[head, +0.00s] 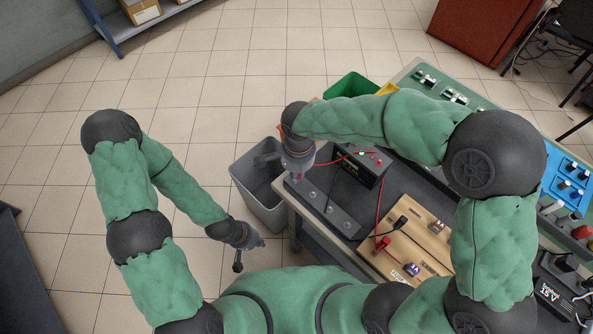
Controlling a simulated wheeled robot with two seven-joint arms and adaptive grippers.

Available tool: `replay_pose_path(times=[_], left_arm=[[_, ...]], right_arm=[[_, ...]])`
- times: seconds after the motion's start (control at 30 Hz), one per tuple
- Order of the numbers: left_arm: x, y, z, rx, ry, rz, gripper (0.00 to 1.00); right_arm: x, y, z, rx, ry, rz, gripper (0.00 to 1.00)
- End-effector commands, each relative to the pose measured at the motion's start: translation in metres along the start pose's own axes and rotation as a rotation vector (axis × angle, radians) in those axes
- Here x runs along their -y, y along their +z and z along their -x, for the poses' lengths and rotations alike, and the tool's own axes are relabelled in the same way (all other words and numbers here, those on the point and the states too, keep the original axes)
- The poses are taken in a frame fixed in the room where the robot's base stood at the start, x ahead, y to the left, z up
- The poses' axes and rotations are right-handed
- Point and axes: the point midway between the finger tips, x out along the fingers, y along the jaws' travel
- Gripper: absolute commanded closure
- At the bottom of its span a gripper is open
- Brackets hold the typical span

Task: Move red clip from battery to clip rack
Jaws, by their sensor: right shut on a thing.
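My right gripper (298,177) points down over the far left end of a dark strip with several round knobs (332,212), which may be the clip rack. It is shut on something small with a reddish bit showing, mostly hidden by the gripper. A red cable (334,159) runs from near it to a black box (362,166) with small lights. A red clip (382,244) sits on a wooden board (405,253), at the end of another red cable. I cannot tell which thing is the battery. My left gripper (250,255) is empty, low over the floor, its fingers apart.
A grey bin (246,190) stands left of the table. A black clip (400,223) is on the board. Behind are a green bin (348,86) and a green panel (455,97). A blue tray (567,178) is at the right. Floor at left is clear.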

Motion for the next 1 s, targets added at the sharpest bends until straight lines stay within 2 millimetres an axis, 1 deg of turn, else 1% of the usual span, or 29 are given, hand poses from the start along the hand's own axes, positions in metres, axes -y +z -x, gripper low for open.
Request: replay_pose_path(times=[0.2,0.23,0.27,0.3,0.53,0.57,0.6,0.63,1.0], left_arm=[[0.0006,0.0,-0.0016,0.0,0.0,0.0,1.0],[0.0005,0.0,-0.0014,0.0,0.0,0.0,1.0],[0.0005,0.0,-0.0013,0.0,0.0,0.0,1.0],[0.0004,-0.0001,-0.0013,0.0,0.0,0.0,1.0],[0.0004,0.0,-0.0012,0.0,0.0,0.0,1.0],[0.0004,0.0,-0.0012,0.0,0.0,0.0,1.0],[0.0004,0.0,-0.0012,0.0,0.0,0.0,1.0],[0.0004,0.0,-0.0012,0.0,0.0,0.0,1.0],[-0.0003,0.0,0.0007,0.0,0.0,0.0,1.0]], right_arm=[[-0.0001,0.0,-0.0022,0.0,0.0,0.0,1.0],[-0.0001,0.0,-0.0019,0.0,0.0,0.0,0.74],[-0.0001,0.0,-0.0018,0.0,0.0,0.0,0.66],[-0.0001,0.0,-0.0018,0.0,0.0,0.0,0.55],[-0.0001,0.0,-0.0018,0.0,0.0,0.0,0.55],[-0.0002,0.0,-0.0018,0.0,0.0,0.0,0.52],[-0.0002,0.0,-0.0018,0.0,0.0,0.0,0.41],[-0.0002,0.0,-0.0018,0.0,0.0,0.0,0.39],[0.0,0.0,0.001,0.0,0.0,0.0,0.39]])
